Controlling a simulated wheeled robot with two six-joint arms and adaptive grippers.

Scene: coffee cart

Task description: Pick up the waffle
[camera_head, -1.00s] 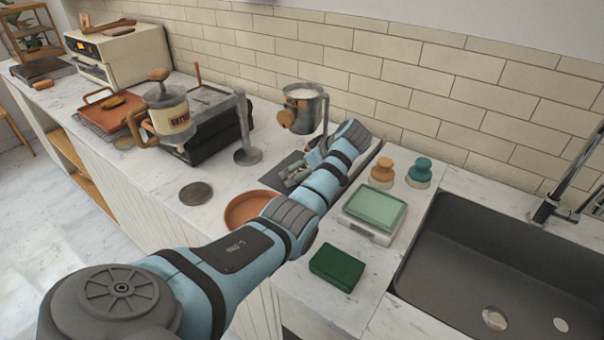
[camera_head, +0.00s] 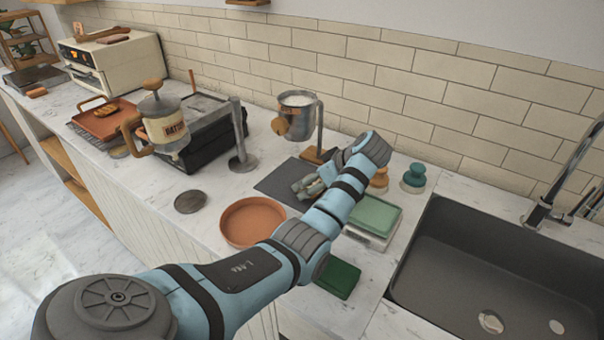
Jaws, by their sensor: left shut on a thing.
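A small golden-brown piece (camera_head: 106,109), which may be the waffle, lies on the orange tray (camera_head: 100,127) at the left of the counter. My left arm reaches across the middle of the head view. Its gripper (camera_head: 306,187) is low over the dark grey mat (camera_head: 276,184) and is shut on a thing. My arm and fingers largely hide that thing, so I cannot tell what it is. The gripper is well away from the orange tray. My right gripper is not in view.
A round terracotta dish (camera_head: 252,222) and a green sponge-like block (camera_head: 338,277) are close to my left forearm. A metal cup on a stand (camera_head: 297,118), a scale with a green top (camera_head: 372,215) and stampers (camera_head: 414,178) stand behind. The sink (camera_head: 480,270) is at right.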

